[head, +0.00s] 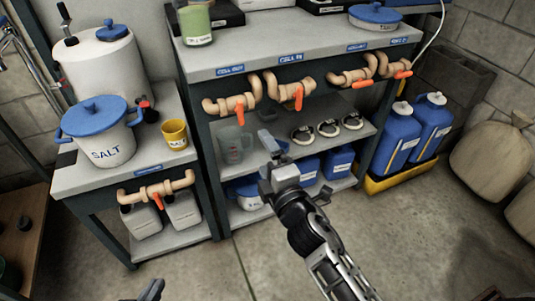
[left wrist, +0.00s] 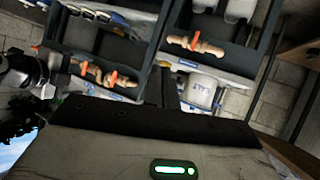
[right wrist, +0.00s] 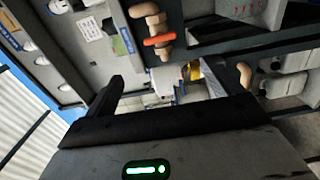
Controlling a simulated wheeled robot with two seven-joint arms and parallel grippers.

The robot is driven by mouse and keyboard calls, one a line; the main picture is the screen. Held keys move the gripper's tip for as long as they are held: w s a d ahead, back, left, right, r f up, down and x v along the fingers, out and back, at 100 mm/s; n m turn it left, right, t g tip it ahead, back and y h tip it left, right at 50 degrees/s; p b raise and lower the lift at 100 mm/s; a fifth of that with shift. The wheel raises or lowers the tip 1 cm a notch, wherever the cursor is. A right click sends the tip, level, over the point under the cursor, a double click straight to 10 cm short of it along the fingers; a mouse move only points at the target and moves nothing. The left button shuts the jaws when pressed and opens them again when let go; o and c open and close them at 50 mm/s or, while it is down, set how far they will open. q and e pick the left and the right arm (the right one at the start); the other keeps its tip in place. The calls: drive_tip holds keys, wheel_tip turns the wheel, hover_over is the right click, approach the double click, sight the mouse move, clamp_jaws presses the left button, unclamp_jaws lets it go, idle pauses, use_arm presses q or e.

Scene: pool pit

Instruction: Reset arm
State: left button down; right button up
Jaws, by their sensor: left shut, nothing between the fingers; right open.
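My right gripper (head: 292,166) is in the middle of the head view, in front of the larger bench's lower shelf. It is open and empty. Its two dark fingers stand apart in the right wrist view (right wrist: 162,85). My left gripper (head: 151,290) shows only as a small dark tip at the bottom edge of the head view. In the left wrist view (left wrist: 168,85) its fingers are together with nothing between them. Most of the left arm is out of the head view.
A larger bench (head: 330,50) with pipes and orange-handled valves stands ahead. A smaller bench (head: 75,180) on the left holds a blue-lidded SALT pot (head: 108,146) and yellow cup (head: 175,134). Blue jugs (head: 398,138) stand in a yellow tray (head: 385,184). Floor (head: 420,245) at lower right is clear.

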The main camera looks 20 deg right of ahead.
use_arm(q)
drive_tip(key=shift+w+r, duration=0.25)
drive_tip(key=shift+w, duration=0.1)
use_arm(e)
drive_tip(key=shift+w, duration=0.1)
use_arm(q)
drive_tip(key=r+p, duration=0.1)
drive_tip(key=p, duration=0.4)
drive_tip(key=r+p, duration=0.1)
drive_tip(key=p, duration=0.1)
drive_tip(key=shift+s+a+r+g, duration=0.25)
drive_tip(key=shift+a+r+g, duration=0.05)
drive_tip(key=shift+r, duration=0.05)
use_arm(e)
drive_tip(key=s+f+m+g+y, duration=0.1)
drive_tip(key=s+f+m+g, duration=0.1)
drive_tip(key=s+m, duration=0.6)
drive_tip(key=s+f+m+g, duration=0.2)
drive_tip(key=s+m+g, duration=0.3)
drive_tip(key=s+m, duration=0.4)
drive_tip(key=shift+s+d+y, duration=0.35)
drive_tip(key=shift+s+y, duration=0.05)
drive_tip(key=shift+s, duration=0.4)
drive_tip(key=shift+c, duration=0.3)
